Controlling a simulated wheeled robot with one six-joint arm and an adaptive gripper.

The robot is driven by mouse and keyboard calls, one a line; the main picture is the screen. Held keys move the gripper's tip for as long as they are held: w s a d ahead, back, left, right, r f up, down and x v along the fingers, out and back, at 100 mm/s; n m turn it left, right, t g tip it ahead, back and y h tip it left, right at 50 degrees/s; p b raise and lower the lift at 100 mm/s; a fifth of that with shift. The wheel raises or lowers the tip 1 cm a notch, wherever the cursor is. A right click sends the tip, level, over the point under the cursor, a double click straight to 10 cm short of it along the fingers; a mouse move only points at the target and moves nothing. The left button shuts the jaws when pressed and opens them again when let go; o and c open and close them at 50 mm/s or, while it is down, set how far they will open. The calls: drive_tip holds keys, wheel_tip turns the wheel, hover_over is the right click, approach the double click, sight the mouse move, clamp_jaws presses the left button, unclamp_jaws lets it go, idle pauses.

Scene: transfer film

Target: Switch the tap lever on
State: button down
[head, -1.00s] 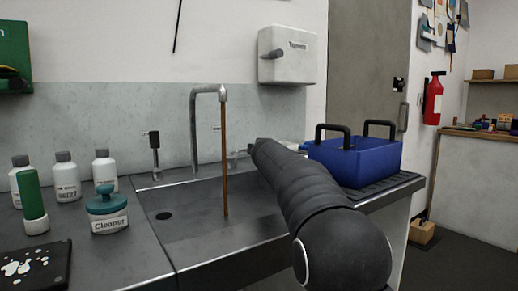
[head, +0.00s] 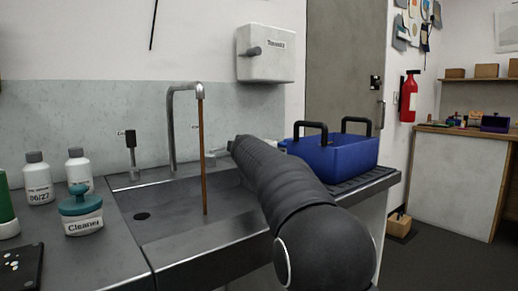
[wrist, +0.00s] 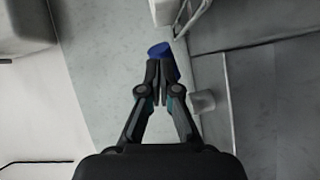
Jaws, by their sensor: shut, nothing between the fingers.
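The grey metal tap (head: 172,130) stands at the back of the sink in the head view. A thin brown vertical column (head: 204,160) runs from its spout to the basin; I cannot tell whether it is liquid or a rod. A black-topped upright lever (head: 131,152) stands left of the tap. A pale fitting (head: 213,154) shows right of the tap, partly hidden by my arm. My gripper (wrist: 153,76) is shut and empty in the wrist view. A blue rounded piece (wrist: 160,51) lies just past its fingertips; contact is unclear. My arm hides the fingers in the head view.
A blue crate (head: 335,154) with black handles stands on the ribbed drainer right of my arm. A teal-topped cleaner container (head: 82,213) and white bottles (head: 38,178) stand at left. A white towel dispenser (head: 266,54) hangs above. The sink basin (head: 172,205) is clear.

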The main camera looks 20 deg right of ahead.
drive_tip(key=s+d+r+p, duration=0.1)
drive_tip(key=s+d, duration=0.4)
drive_tip(key=s, duration=0.5)
drive_tip(key=shift+r+p, duration=0.35)
drive_tip(key=shift+p, duration=0.2)
drive_tip(key=shift+s, duration=0.15)
